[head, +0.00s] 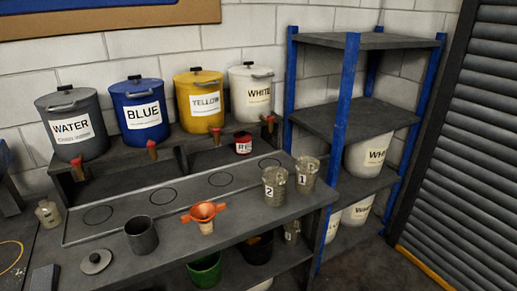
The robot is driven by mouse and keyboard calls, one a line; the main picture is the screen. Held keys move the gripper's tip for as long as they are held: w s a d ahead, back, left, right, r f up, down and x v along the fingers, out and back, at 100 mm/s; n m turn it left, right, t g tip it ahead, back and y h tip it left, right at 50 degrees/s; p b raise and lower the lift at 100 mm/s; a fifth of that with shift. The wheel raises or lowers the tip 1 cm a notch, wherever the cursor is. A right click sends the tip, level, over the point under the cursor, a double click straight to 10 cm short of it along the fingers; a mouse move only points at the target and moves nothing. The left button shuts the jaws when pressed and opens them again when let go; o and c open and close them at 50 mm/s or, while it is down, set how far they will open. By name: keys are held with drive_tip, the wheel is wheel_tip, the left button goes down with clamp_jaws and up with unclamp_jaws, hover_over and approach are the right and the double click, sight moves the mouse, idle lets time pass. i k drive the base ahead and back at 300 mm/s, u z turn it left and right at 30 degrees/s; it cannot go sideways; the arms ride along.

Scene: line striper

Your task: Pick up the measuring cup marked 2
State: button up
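The measuring cup marked 2 (275,187) stands upright near the right end of the grey workbench (240,228). It looks like a translucent, greyish cup with a white label reading 2. A similar measuring cup marked 1 (307,175) stands just behind it and to its right, very close. I cannot tell whether the two touch. My gripper does not show in this view.
An orange funnel (204,212), a grey metal cup (142,236) and a round lid (96,262) are to the left. A red can (243,143) and large dispensers, including the blue one (140,113), stand behind. A blue-posted shelf (347,95) rises at right.

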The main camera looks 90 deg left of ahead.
sight(275, 179)
drive_tip(key=k, duration=0.9)
drive_tip(key=u, duration=1.9)
